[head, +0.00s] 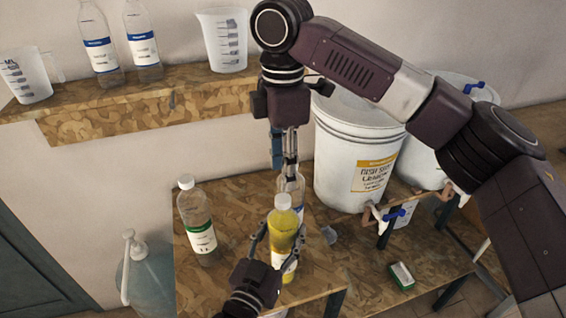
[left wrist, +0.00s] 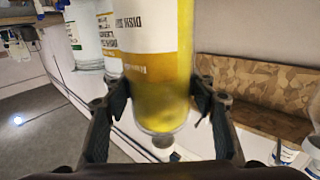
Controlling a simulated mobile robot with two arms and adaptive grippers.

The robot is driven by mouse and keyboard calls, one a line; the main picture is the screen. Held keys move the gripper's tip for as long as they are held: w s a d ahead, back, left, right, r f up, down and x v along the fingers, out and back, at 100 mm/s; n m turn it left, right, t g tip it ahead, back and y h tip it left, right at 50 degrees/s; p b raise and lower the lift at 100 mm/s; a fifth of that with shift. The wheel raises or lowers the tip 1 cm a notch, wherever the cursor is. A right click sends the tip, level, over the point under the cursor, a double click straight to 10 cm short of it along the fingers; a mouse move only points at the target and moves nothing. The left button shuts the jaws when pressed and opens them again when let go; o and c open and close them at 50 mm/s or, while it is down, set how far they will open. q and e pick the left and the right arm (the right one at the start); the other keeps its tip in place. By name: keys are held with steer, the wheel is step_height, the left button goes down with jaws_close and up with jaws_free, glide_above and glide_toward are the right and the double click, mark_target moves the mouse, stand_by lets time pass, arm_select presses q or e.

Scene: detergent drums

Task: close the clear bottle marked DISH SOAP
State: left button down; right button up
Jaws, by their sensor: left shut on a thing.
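A clear bottle of yellow liquid (head: 282,240) with an orange and white label stands upright at the workbench's front. In the left wrist view the bottle (left wrist: 160,100) appears upside down, and part of its label reads DISH. A white cap (head: 283,201) sits at its top in the head view; I cannot tell how tight it is. My left gripper (head: 283,246) is shut around the bottle's body; its fingers also show in the left wrist view (left wrist: 160,98). My right gripper (head: 287,172) points down just above and behind the cap, apparently apart from it; its finger opening is unclear.
A blue-labelled bottle (head: 291,185) stands close behind, partly hidden. A green-labelled bottle (head: 198,225) is to the left. White drums (head: 345,135) stand at right, with a blue-handled tap (head: 396,214) in front and a green-and-white block (head: 402,276). A shelf (head: 140,105) holds bottles and jugs.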

mark_target(283, 199)
step_height(283, 199, down, 7)
steer(key=shift+f, duration=0.1)
stand_by(0.3)
jaws_close()
steer(key=m, duration=0.3)
steer(key=shift+s, duration=0.1)
steer(key=m, duration=0.5)
steer(key=shift+o, duration=0.3)
jaws_free()
